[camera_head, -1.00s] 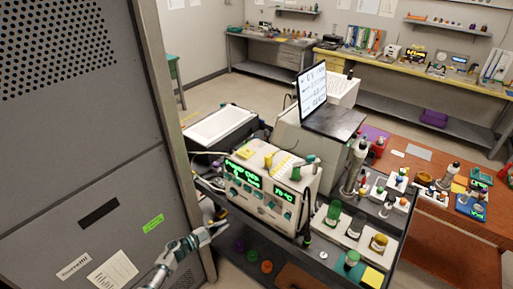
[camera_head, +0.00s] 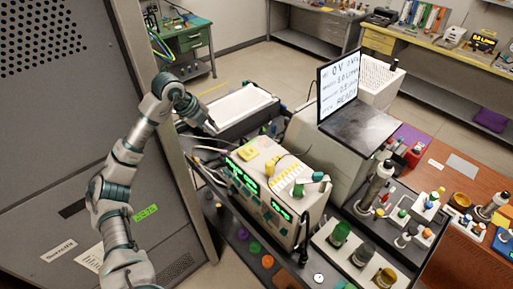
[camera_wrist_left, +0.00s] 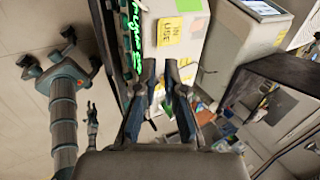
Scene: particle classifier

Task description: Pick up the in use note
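The in use note is a yellow square note (camera_head: 248,153) on top of the cream instrument, near its left end. In the left wrist view the note (camera_wrist_left: 170,31) shows the words IN USE and lies just beyond my fingertips. My left gripper (camera_head: 213,129) is left of and beyond the instrument in the head view. In the left wrist view its two fingers (camera_wrist_left: 160,66) are apart, with nothing between them and clear of the note. A small pronged shape (camera_wrist_left: 92,112), perhaps my right gripper, shows at left in that view; its finger state is unclear.
A tall grey cabinet (camera_head: 60,150) is at left.

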